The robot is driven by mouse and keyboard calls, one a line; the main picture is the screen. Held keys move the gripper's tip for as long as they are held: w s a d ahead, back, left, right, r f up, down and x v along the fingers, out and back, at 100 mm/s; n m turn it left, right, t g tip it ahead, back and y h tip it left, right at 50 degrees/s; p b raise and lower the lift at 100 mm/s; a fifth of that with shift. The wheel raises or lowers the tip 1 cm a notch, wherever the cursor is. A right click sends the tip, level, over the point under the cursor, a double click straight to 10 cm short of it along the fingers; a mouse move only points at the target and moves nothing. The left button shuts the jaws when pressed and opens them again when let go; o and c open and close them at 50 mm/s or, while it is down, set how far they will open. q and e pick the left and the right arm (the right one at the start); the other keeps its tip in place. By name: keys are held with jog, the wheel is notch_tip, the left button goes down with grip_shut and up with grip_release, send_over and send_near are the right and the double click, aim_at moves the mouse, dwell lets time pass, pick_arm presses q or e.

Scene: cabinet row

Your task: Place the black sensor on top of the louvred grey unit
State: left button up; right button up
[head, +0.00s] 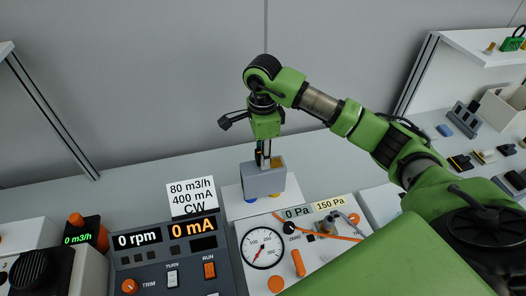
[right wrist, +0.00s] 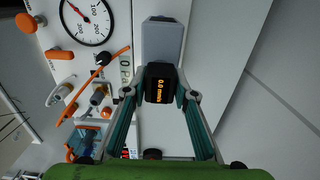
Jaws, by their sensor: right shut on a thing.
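The black sensor (right wrist: 160,90) shows orange digits in the right wrist view. My right gripper (right wrist: 160,95) is shut on it, one fingertip on each side. In the head view my right gripper (head: 263,160) points down at the grey unit (head: 264,182), and the sensor is mostly hidden by the fingers. The grey unit is a box on a white block behind the gauge panel; it also shows just beyond the sensor in the right wrist view (right wrist: 162,38). I cannot tell whether the sensor touches its top. No louvres can be made out. My left gripper is out of view.
A white panel with a round gauge (head: 262,248) and hoses stands in front of the unit. A dark control box (head: 165,262) with a white label card (head: 192,197) stands to the left. A shelf (head: 485,42) is at the right. A plain wall is behind.

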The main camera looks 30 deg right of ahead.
jog(key=shift+f, duration=0.3)
jog(key=shift+f+b, duration=0.3)
jog(key=shift+b, duration=0.05)
jog(key=o, duration=1.1)
jog(key=shift+r, duration=0.1)
jog(key=shift+o, duration=0.2)
